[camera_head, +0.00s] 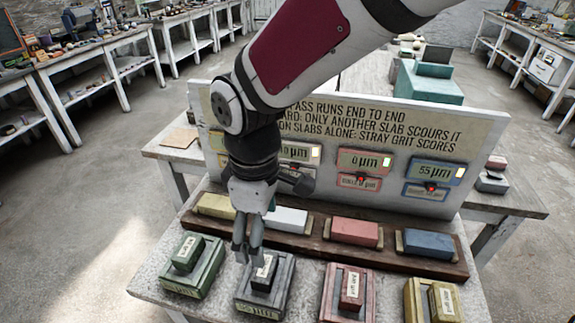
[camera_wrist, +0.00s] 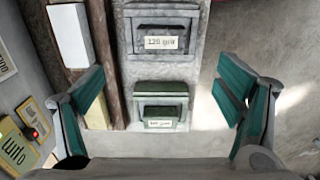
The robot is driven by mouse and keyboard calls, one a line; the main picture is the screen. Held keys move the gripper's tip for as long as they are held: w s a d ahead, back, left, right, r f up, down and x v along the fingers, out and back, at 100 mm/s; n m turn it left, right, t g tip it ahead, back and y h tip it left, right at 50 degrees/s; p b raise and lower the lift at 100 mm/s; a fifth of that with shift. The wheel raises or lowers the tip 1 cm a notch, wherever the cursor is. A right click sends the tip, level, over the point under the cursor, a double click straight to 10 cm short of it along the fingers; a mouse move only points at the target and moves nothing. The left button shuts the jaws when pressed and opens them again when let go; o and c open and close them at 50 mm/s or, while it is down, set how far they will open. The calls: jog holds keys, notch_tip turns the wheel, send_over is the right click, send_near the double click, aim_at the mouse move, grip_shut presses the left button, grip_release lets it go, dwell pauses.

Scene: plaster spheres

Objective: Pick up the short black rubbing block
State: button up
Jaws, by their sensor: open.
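The short black rubbing block (camera_head: 261,281) lies on a dark grey slab (camera_head: 276,300) in the front row of the table, with a pale label on top. In the wrist view the black block (camera_wrist: 166,57) sits upper middle, its label showing. My gripper (camera_head: 248,250) hangs above and behind that slab, its fingers overlapping the block's far left edge in the head view. In the wrist view my gripper (camera_wrist: 162,88) has its green-padded fingers wide apart with nothing between them. How high it is above the block I cannot tell.
A green block (camera_head: 188,249) on its slab stands left; red (camera_head: 351,286) and yellow (camera_head: 444,300) ones stand right. Behind is a dark wooden rack (camera_head: 315,238) with yellow, white (camera_head: 286,220), red and blue blocks. An upright sign panel (camera_head: 440,130) with displays stands behind the rack.

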aim_at(265, 267)
notch_tip(265, 267, down, 12)
jog(key=shift+s+f+b, duration=0.1)
jog(key=shift+f+b, duration=0.15)
jog(key=shift+b, duration=0.05)
jog(key=c, duration=1.4)
